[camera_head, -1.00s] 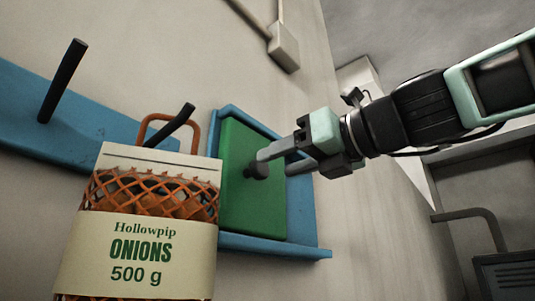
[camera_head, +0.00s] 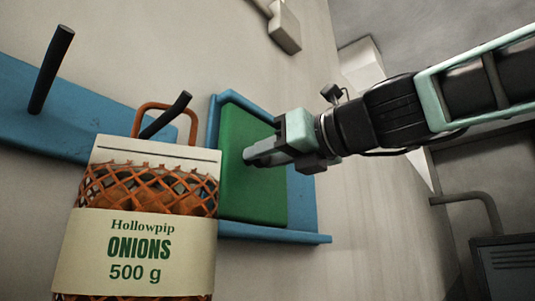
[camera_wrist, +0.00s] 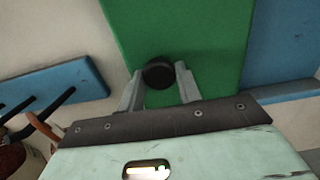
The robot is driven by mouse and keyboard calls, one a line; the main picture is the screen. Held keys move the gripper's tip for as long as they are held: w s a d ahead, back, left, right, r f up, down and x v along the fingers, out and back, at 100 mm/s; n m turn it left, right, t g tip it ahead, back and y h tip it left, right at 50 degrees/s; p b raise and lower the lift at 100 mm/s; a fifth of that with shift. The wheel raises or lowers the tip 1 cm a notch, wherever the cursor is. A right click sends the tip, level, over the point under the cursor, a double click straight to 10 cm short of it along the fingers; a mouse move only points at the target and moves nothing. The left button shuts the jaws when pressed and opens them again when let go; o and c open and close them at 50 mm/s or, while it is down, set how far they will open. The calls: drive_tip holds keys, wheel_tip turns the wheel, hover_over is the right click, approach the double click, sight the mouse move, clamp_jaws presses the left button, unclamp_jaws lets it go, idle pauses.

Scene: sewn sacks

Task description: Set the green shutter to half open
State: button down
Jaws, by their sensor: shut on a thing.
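The green shutter (camera_head: 240,200) is a flat panel in a blue frame (camera_head: 302,205) on the wall. It covers the left and middle of the frame; a blue strip shows bare at its right. In the wrist view, the shutter (camera_wrist: 190,28) fills the upper middle and carries a round black knob (camera_wrist: 158,73). My gripper (camera_head: 250,157) reaches in from the right and is shut on the knob. In the wrist view, the fingers of my gripper (camera_wrist: 158,76) stand on both sides of the knob.
A net bag of Hollowpip onions (camera_head: 140,235) hangs by an orange handle at the left, close to the shutter. A blue board (camera_head: 75,120) with black pegs (camera_head: 50,70) is behind it. A grey box (camera_head: 285,35) is on the wall above. The wall right of the frame is clear.

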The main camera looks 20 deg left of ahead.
sight(275, 173)
drive_tip(key=w+d, duration=0.1)
drive_tip(key=w, duration=0.1)
drive_tip(key=w+d, duration=0.1)
drive_tip(key=w, duration=0.2)
drive_tip(key=w+d, duration=0.1)
drive_tip(key=w, duration=0.1)
drive_tip(key=shift+w, duration=0.2)
drive_tip(key=c, duration=1)
unclamp_jaws()
drive_tip(key=shift+s, duration=0.1)
drive_tip(key=b+v, duration=0.7)
drive_tip(key=v, duration=1)
drive_tip(key=shift+d, duration=0.2)
drive_tip(key=shift+s, duration=0.1)
